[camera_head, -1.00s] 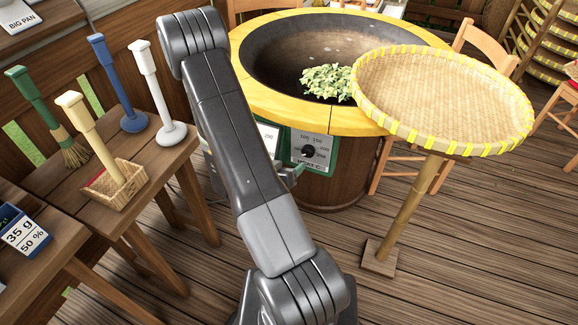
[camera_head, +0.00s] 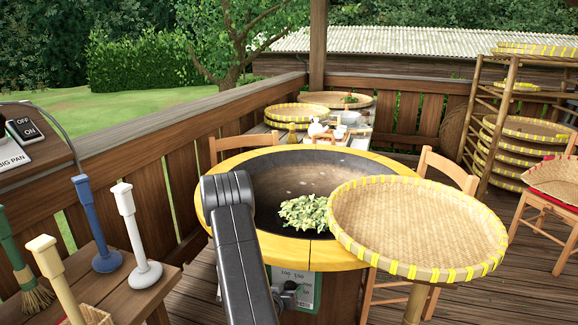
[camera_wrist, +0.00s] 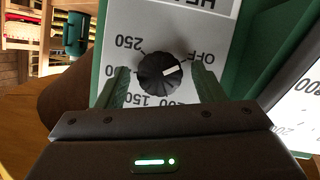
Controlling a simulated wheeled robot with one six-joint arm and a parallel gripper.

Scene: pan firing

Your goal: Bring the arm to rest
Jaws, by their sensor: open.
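My gripper (camera_wrist: 157,88) is open in the wrist view. Its two green fingers stand apart, one on each side of the black dial knob (camera_wrist: 163,73), and no contact with the knob shows. The knob's white pointer aims up and right, toward the OFF mark on the white dial plate (camera_wrist: 165,22). In the head view my dark arm rises at lower centre in front of the pan, and my gripper cannot be made out there. The large pan (camera_head: 290,172) has a yellow rim and holds a heap of green leaves (camera_head: 305,211).
A round woven tray (camera_head: 415,225) on a stand overlaps the pan's right side. Brushes and pestle-like tools, including a white one (camera_head: 133,235), stand on a wooden table at left. Chairs (camera_head: 447,168) and a rack of trays (camera_head: 515,130) are behind at right.

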